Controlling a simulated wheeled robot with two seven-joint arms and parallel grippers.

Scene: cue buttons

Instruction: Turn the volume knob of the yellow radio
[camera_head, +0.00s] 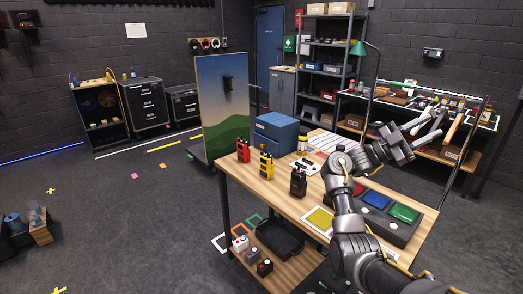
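The yellow radio (266,166) stands upright on the wooden table, between a red radio (243,151) and a dark brown radio (298,183). Its volume knob is too small to make out clearly. My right arm reaches in from the bottom right, over the table. My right gripper (428,131) is well to the right of the yellow radio, raised above the table and touching none of the radios. Its two fingers look apart, with nothing between them. My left gripper is not in view.
A blue drawer box (277,133) stands behind the radios. A lower shelf holds a black tray (275,240).

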